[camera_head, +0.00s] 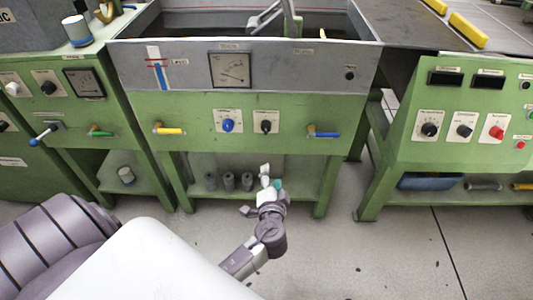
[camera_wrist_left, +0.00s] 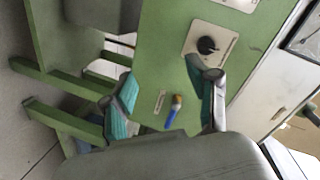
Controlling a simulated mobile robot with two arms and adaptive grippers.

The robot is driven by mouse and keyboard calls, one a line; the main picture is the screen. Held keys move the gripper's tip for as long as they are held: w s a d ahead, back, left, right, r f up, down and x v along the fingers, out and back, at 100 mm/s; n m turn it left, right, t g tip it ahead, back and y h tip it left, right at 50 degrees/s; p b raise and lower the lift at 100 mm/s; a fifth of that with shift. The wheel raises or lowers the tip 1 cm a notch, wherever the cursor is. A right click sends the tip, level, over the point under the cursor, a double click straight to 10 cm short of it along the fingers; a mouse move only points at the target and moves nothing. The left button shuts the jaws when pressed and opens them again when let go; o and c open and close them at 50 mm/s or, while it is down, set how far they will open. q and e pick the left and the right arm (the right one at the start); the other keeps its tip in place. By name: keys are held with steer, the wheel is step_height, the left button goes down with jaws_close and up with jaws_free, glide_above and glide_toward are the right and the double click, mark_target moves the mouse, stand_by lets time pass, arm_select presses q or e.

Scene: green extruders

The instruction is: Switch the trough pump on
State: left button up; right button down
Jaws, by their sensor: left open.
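The trough (camera_head: 330,62) stands on a green cabinet in the middle of the head view. Its front panel carries a blue knob (camera_head: 228,125) and a black knob (camera_head: 266,126) on white plates. Their labels are too small to read, so I cannot tell which works the pump. My left gripper (camera_head: 270,178) is open and empty, in front of and below the black knob, apart from the panel. In the left wrist view, the open fingers (camera_wrist_left: 162,78) frame green panel, with a black knob (camera_wrist_left: 207,45) beyond the right fingertip. My right gripper is not in view.
A yellow-handled lever (camera_head: 170,131) and a blue-handled lever (camera_head: 326,134) stick out either side of the knobs. A gauge (camera_head: 231,69) sits above. Several grey cylinders (camera_head: 228,182) stand on the low shelf. A separate green control desk (camera_head: 460,155) stands at right. Floor in front is clear.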

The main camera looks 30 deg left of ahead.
mark_target(267, 132)
arm_select(q)
step_height(267, 132, up, 6)
steer(key=a+n+t+y+b, duration=0.1)
steer(key=a+y+b, duration=0.1)
steer(key=x, duration=1.3)
steer(key=shift+w+d, duration=0.2)
steer(key=shift+w, duration=0.2)
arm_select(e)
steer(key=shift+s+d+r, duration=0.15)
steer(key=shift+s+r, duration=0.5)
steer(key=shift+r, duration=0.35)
